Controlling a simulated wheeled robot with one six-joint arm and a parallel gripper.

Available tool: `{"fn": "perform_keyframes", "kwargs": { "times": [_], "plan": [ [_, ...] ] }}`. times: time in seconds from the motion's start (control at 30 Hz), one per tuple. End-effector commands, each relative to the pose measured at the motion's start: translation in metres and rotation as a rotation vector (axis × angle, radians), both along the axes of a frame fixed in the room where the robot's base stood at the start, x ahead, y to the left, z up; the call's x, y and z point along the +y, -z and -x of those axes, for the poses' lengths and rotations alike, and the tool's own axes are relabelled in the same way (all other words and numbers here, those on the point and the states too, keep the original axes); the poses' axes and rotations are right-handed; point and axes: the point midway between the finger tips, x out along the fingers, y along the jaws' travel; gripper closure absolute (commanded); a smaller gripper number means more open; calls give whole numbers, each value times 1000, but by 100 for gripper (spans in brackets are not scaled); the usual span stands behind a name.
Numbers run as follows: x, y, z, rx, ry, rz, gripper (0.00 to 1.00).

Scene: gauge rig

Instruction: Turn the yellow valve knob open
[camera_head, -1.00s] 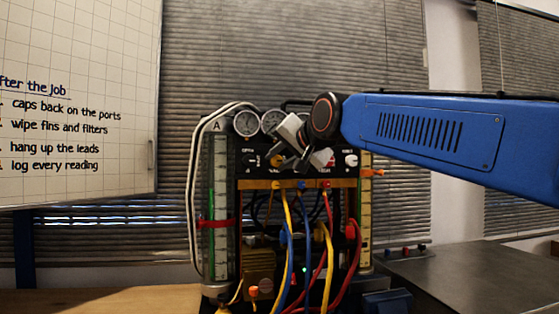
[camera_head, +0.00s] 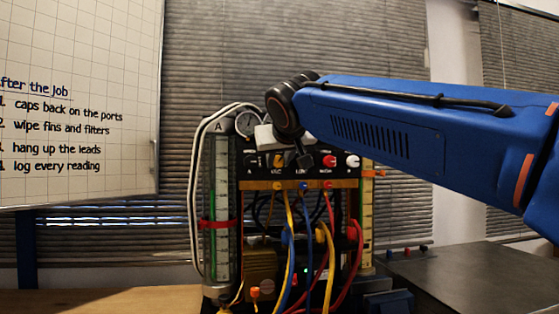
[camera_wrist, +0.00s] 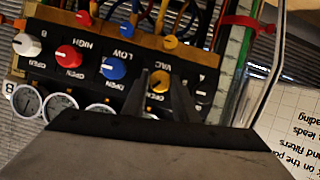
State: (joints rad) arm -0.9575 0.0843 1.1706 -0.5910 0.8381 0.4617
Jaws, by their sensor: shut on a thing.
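The yellow valve knob (camera_wrist: 159,81) is on the black panel, at the VAC position. In the wrist view, which is upside down, it sits between the two dark fingers of my gripper (camera_wrist: 160,90), one finger on each side. My gripper is shut on this knob. In the head view the knob (camera_head: 277,160) shows small and partly covered by my gripper (camera_head: 283,156) at the panel front. The exact angle of the knob is hard to read.
Blue (camera_wrist: 113,67), red (camera_wrist: 68,57) and white (camera_wrist: 27,44) knobs stand in a row beside the yellow one. Round gauges (camera_wrist: 60,105) sit along the panel edge. Coloured hoses (camera_head: 290,240) hang below. A glass column (camera_head: 221,210) stands at the left.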

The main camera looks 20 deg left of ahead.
Motion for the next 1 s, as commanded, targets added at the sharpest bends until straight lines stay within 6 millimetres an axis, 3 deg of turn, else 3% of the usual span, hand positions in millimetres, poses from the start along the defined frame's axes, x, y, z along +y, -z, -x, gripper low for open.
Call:
{"fn": "perform_keyframes", "kwargs": {
  "times": [0.5,1.0],
  "plan": [
    [3,2,2,-235,0,388,96],
    [4,3,2,-341,0,558,96]
  ]
}}
